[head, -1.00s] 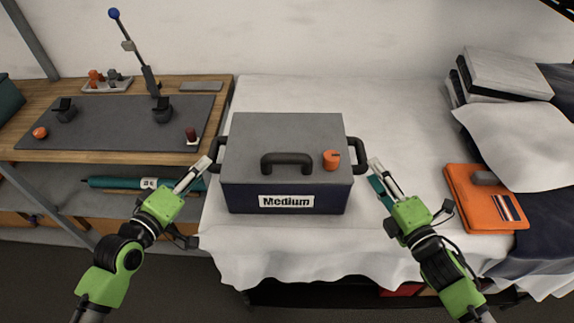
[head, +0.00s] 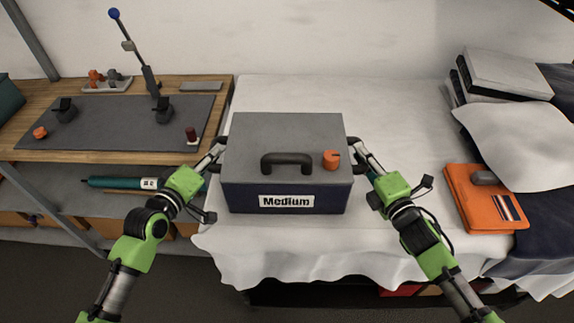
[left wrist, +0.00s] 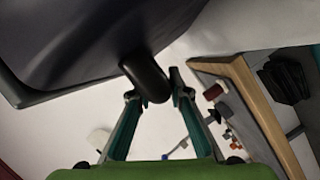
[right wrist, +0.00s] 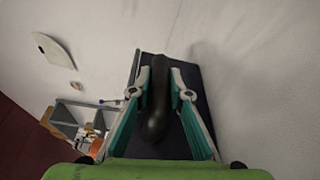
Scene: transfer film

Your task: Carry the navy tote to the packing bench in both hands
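The navy tote (head: 240,197) has a grey lid, a "Medium" label, a black top handle and an orange knob. It stands upright on the white-covered surface (head: 290,92). My left gripper (head: 217,148) is at its left side handle. In the left wrist view that black handle (left wrist: 147,78) lies between the open fingers, nearer one of them. My right gripper (head: 361,150) is at the right side handle. In the right wrist view that handle (right wrist: 157,100) lies between the open fingers, with gaps showing. In the head view, both side handles are partly hidden by the fingers.
A wooden bench (head: 222,92) with a dark grey mat stands at the left, holding a lever, clamps and small parts. An orange folder (head: 470,212), a white pillow (head: 520,140) and stacked boxes (head: 508,72) lie at the right. White surface behind the tote is clear.

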